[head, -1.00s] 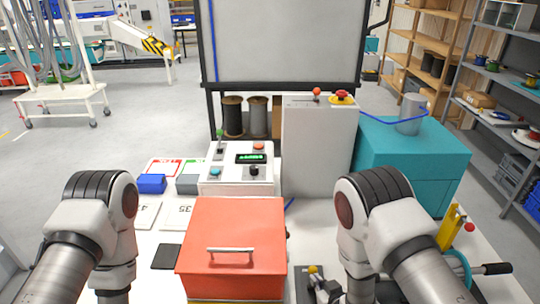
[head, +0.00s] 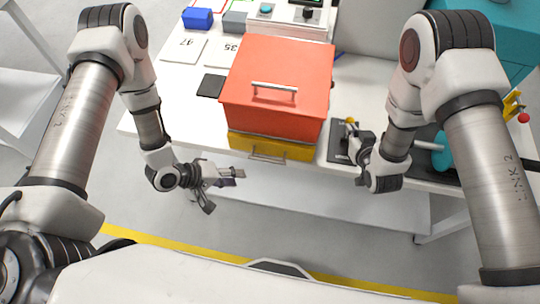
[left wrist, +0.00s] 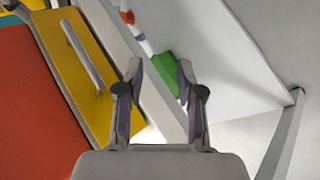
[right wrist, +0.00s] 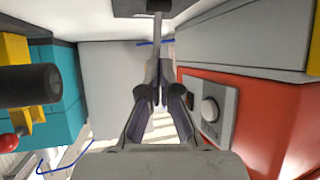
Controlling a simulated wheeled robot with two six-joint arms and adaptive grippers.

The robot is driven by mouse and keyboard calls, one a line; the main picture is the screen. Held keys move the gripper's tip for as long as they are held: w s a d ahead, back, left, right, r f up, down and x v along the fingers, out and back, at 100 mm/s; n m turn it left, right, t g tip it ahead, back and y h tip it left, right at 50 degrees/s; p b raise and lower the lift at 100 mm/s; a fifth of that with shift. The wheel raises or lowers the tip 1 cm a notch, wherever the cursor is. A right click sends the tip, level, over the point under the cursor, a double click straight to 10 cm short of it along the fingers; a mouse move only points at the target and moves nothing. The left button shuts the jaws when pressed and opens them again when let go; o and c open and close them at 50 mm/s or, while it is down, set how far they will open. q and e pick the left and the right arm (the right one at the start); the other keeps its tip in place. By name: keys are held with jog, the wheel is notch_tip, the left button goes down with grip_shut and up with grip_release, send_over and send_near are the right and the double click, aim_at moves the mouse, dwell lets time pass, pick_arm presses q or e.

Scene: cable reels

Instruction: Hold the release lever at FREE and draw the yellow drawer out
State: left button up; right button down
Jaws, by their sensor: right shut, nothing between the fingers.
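The yellow drawer (head: 238,142) is under the red box (head: 300,72), its silver handle (head: 266,155) facing me. It looks closed. In the left wrist view the yellow front (left wrist: 62,82) and its handle (left wrist: 82,50) lie at left. My left gripper (head: 226,190) is open and empty, left of and below the drawer front; its fingers (left wrist: 160,68) point beside the handle. The release lever's yellow knob (head: 350,121) shows over a dark plate (head: 337,152). My right gripper (right wrist: 159,75) is shut beside the lever; the grey rod (right wrist: 157,38) ends near its fingertips. Whether they touch, and any FREE mark, I cannot tell.
A dial (right wrist: 208,108) is on the red box's side. A teal block (head: 515,20) and yellow bracket (head: 513,105) with a red knob stand at right. Cards (head: 183,49) and a black pad (head: 211,85) lie left of the box. Floor before the table is clear.

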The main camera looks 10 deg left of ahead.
aim_at(269, 160)
pick_arm(q)
notch_tip(269, 160, up, 6)
jog(key=w+a+n+h, duration=0.2)
jog(key=n+h, duration=0.2)
jog(key=h, duration=0.3)
jog(key=x, duration=1.2)
jog(key=shift+d, duration=0.15)
grip_shut()
